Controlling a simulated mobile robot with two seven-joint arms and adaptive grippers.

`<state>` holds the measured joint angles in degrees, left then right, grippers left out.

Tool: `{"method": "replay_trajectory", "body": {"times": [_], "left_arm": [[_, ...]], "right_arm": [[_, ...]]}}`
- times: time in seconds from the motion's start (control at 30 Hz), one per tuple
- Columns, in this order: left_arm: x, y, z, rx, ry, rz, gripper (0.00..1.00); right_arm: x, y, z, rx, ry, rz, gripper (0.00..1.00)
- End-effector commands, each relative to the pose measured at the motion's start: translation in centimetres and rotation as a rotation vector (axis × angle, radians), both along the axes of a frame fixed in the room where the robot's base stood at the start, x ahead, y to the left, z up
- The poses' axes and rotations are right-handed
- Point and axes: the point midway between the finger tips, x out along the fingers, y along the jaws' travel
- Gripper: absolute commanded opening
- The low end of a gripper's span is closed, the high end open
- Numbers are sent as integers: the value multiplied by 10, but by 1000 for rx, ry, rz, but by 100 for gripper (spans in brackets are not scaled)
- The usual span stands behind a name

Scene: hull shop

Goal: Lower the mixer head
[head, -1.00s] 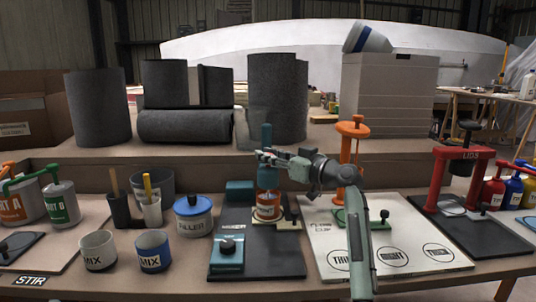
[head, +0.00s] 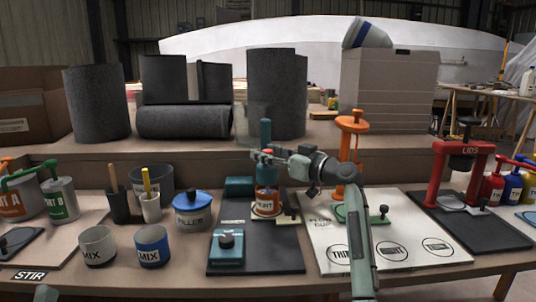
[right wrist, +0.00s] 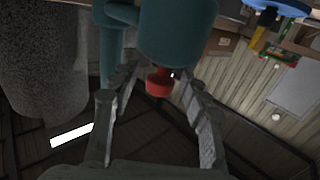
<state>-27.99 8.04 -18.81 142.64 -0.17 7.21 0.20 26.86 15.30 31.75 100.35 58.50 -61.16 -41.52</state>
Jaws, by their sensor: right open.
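The teal mixer stands on a dark mat at mid-bench. Its mixer head (head: 267,173) is raised above a labelled orange-and-white can (head: 266,206), with the teal column (head: 265,132) rising behind. In the right wrist view the mixer head (right wrist: 178,28) is large at the top, with a red knob (right wrist: 160,83) below it. My right gripper (head: 257,154) is at the mixer head, partly covering it. In the right wrist view its open fingers (right wrist: 150,85) stand on either side of the red knob; I cannot tell whether they touch it. My left gripper does not show.
A teal control box with a black knob (head: 227,248) sits in front of the mixer. A filler tub (head: 193,212) and mix cups (head: 152,247) stand to the left. To the right are an orange stand (head: 352,150) and a red lid press (head: 435,180).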

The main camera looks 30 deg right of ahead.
Motion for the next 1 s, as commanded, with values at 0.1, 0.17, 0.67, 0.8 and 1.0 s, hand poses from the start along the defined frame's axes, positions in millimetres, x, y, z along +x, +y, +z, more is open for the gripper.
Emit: {"method": "replay_trajectory", "body": {"times": [0.1,0.17,0.67,0.8,1.0], "left_arm": [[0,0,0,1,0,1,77],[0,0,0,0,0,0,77],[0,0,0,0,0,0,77],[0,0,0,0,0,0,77],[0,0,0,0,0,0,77]], "right_arm": [[-8,-3,-1,-1,2,-3,46],[-17,-5,-1,-4,1,-3,46],[-107,-27,-1,-2,4,-2,46],[-116,-28,-1,-1,3,0,46],[-117,-29,0,0,2,-1,46]]}}
